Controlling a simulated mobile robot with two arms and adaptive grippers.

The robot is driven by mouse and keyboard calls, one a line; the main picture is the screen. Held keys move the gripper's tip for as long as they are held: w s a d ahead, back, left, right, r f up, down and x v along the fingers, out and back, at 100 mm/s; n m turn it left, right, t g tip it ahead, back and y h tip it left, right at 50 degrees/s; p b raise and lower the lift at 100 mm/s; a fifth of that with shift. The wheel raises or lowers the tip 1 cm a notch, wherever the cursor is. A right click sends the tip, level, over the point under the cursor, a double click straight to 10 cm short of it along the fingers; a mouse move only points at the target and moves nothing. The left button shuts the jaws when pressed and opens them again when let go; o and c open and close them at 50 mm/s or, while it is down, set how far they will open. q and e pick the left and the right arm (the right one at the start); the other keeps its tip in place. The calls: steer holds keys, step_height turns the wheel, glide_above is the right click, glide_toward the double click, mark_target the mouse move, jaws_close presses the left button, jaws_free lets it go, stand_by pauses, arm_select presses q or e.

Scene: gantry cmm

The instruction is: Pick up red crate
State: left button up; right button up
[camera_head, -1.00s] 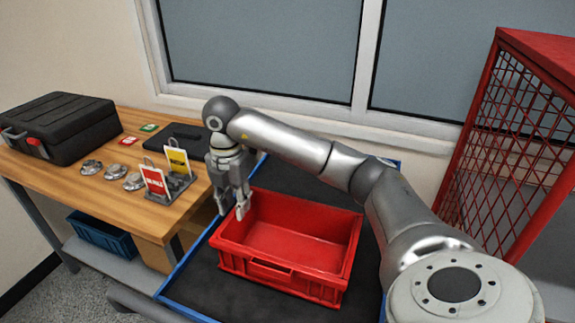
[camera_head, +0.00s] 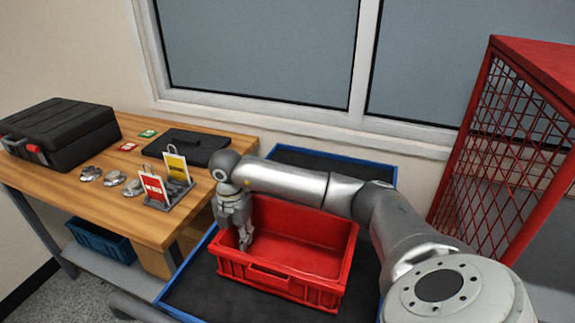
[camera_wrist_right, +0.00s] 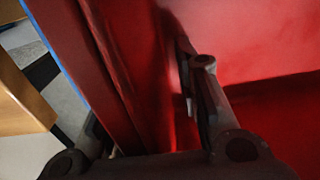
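The red crate (camera_head: 300,262) is an open, empty bin on the dark top of a blue-edged cart. My right gripper (camera_head: 236,236) is at the crate's left wall, pointing down. In the right wrist view the crate's wall (camera_wrist_right: 110,75) runs between the two fingers of the right gripper (camera_wrist_right: 150,120). One finger is inside the crate, close to the wall; the other is outside, its tip hidden by the rim. The fingers are apart, and I see no clear grip on the wall. My left gripper is not in view.
The cart (camera_head: 330,162) has bare room behind the crate. A wooden bench (camera_head: 95,205) stands left with a black case (camera_head: 60,135), metal parts and sign holders (camera_head: 172,185). A red mesh cage (camera_head: 500,150) stands right; a window wall is behind.

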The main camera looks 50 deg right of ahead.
jaws_close()
steer(key=shift+r, duration=0.15)
stand_by(0.4)
